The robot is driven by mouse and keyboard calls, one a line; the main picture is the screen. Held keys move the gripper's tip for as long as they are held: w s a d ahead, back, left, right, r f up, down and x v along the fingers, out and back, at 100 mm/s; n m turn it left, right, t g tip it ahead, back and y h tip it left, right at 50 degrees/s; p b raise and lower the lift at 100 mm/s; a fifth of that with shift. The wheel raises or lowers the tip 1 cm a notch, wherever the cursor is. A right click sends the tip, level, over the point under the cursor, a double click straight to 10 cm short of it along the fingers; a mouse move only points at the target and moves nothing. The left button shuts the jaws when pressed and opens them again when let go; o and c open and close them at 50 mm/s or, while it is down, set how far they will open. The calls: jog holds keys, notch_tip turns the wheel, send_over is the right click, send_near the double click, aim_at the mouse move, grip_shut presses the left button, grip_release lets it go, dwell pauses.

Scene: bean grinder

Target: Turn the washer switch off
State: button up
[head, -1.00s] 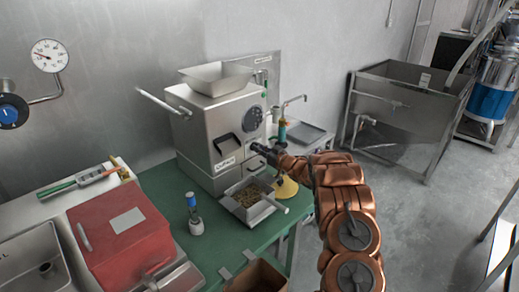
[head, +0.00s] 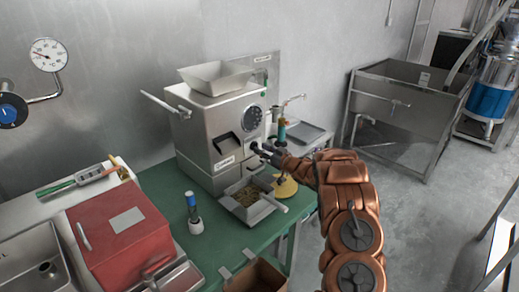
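My gripper (head: 260,148) is dark and small in the head view, at the right front of the steel grinder machine (head: 205,140). Its fingertips are at or very close to the machine's front face, below a dark round dial (head: 252,118). I cannot tell whether they touch it or whether the fingers are open. The fingers and wrist hide part of the machine's lower right front. A labelled wall panel (head: 263,68) with small controls is behind the machine. I cannot make out which control is the washer switch, or its position.
A steel tray of beans (head: 250,213) sits below the machine on the green table (head: 215,240). A red box (head: 118,232), a blue-topped bottle (head: 193,215) and a yellow item (head: 286,188) stand around it. A steel tub (head: 400,110) is at the right, with open floor before it.

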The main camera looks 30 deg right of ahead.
jog(key=v, duration=0.9)
jog(key=shift+s, duration=0.4)
jog(key=shift+d, duration=0.1)
jog(key=shift+w, duration=0.1)
